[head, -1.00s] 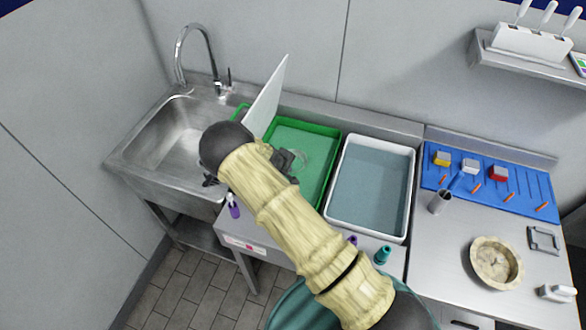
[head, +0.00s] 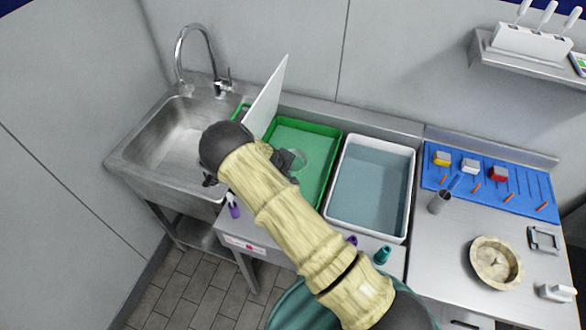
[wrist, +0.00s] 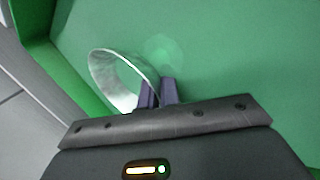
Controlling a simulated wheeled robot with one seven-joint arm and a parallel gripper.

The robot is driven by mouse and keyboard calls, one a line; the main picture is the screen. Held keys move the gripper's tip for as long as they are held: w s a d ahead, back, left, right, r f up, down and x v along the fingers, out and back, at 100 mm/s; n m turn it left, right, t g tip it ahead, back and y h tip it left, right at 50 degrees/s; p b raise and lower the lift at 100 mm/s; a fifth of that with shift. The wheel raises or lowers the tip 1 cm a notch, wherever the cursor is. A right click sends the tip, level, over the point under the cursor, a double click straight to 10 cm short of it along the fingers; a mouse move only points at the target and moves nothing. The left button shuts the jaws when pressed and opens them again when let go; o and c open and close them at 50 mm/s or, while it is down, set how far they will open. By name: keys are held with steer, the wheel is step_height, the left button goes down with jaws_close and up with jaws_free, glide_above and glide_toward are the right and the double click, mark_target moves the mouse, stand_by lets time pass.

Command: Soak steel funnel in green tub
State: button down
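The green tub (head: 308,127) stands between the sink and a white tub, and holds green-tinted liquid. My gripper (head: 290,163) is over or in its near left part, partly hidden by my arm. In the wrist view the steel funnel (wrist: 101,72), a shiny metal ring with a wide mouth, is at the tub's left wall. My gripper's two dark fingers (wrist: 158,93) are close together with the funnel's rim between them. The funnel's lower part is hidden. I cannot tell how deep it sits. A pale round patch shows on the liquid beside it.
A white upright panel (head: 266,97) stands at the tub's left, by the sink (head: 165,145). The white tub (head: 405,190) of bluish liquid is close on the right. Small purple (head: 234,210) and teal (head: 382,255) items are along the front edge.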

step_height(320, 180, up, 15)
steer(key=p, duration=0.8)
steer(key=shift+f, duration=0.2)
stand_by(0.9)
stand_by(1.2)
step_height(320, 180, up, 4)
steer(key=shift+p, duration=1.05)
